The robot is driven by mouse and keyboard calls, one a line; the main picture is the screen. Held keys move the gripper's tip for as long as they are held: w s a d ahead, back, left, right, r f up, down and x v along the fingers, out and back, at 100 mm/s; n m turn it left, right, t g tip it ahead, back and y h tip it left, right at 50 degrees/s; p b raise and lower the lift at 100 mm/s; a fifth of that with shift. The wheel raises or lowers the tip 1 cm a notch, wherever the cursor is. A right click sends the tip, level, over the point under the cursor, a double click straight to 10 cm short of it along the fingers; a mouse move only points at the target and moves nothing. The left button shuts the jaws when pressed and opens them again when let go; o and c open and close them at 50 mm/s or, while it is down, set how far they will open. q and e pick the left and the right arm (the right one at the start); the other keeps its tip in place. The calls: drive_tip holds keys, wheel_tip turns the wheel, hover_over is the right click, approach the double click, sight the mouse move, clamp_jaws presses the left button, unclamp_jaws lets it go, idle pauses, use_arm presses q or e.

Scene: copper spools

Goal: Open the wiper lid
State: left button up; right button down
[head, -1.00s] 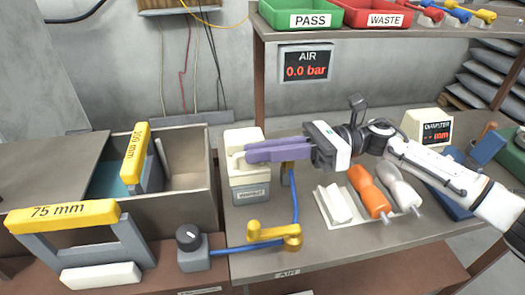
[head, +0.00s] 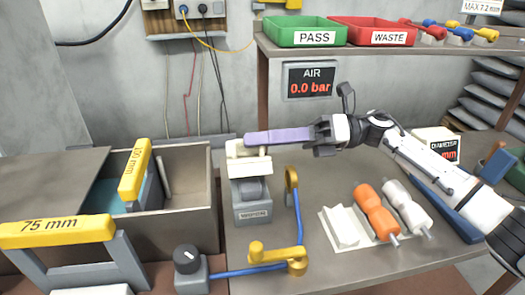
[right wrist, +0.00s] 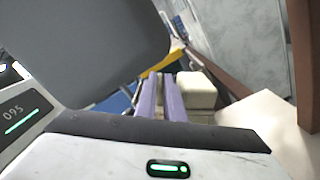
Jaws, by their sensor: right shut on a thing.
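The wiper (head: 252,211) is a grey box with a label on its front, standing on the bench left of centre in the head view. Its cream lid (head: 250,166) is tilted up toward the back, and a dark grey rounded part shows below it. My right gripper (head: 248,138) reaches in from the right with its purple fingers at the lid's raised top edge, shut on the lid. In the right wrist view the fingers (right wrist: 160,85) lie close together beside a cream block (right wrist: 196,90), which looks like part of the lid. The contact itself is hidden. My left gripper is not in view.
A white rest (head: 343,227) and orange spool (head: 377,212) lie to the right. An open bin (head: 190,218) stands left. The AIR display (head: 311,80) reads 0.0 bar.

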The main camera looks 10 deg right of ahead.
drive_tip(key=shift+w+r, duration=0.1)
drive_tip(key=shift+w, duration=0.1)
idle(0.4)
drive_tip(key=c, duration=1.9)
unclamp_jaws()
drive_tip(key=shift+d, duration=0.1)
drive_tip(key=d+b, duration=0.2)
drive_tip(key=d, duration=0.8)
drive_tip(key=shift+d, duration=0.1)
